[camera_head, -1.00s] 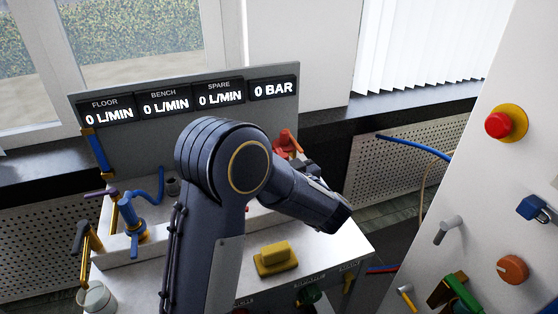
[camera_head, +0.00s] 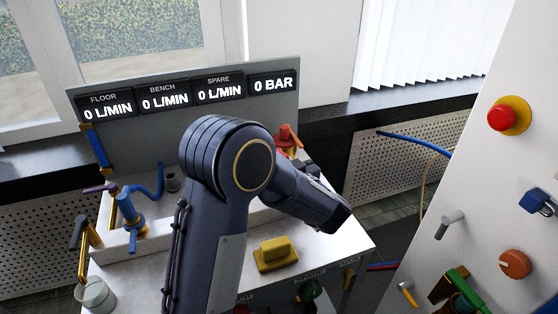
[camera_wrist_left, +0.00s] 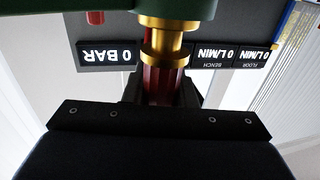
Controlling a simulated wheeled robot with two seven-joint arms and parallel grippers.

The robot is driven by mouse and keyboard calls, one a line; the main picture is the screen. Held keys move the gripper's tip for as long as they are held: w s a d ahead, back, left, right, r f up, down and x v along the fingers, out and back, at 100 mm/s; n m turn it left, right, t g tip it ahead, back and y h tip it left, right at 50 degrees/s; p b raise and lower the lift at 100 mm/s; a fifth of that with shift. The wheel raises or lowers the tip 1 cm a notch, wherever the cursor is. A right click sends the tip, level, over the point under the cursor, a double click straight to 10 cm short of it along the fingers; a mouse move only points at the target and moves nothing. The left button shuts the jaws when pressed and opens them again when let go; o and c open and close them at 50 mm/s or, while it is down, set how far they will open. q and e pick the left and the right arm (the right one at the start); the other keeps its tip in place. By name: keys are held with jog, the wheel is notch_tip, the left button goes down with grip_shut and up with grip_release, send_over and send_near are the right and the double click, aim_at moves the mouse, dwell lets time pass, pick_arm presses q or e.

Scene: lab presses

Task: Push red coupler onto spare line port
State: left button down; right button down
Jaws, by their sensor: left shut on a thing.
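My left gripper (camera_wrist_left: 162,92) is shut on the red coupler (camera_wrist_left: 163,78) in the left wrist view. The coupler sits between the dark fingers, and its end meets a brass fitting (camera_wrist_left: 163,42) under a dark green body (camera_wrist_left: 140,8). I cannot tell whether the coupler is seated on the fitting or only lined up with it. In the head view my left arm reaches across the bench, and its gripper is mostly hidden behind the forearm. A spare label (camera_head: 312,274) shows on the bench's front edge. My right gripper is not in view.
An upright panel with displays (camera_head: 190,95) stands behind, all reading zero. A yellow block (camera_head: 275,253) is on the bench, with blue and brass fittings (camera_head: 130,215) at left. A red fitting (camera_head: 287,139) stands behind my arm. A white cabinet (camera_head: 480,200) closes the right side.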

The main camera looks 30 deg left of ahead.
pick_arm(q)
jog(key=shift+f+b, duration=0.45)
jog(key=shift+f, duration=0.35)
jog(key=c, duration=1.1)
grip_release()
jog(key=v, duration=0.7)
jog(key=shift+s+d, duration=0.2)
jog(key=shift+d, duration=0.15)
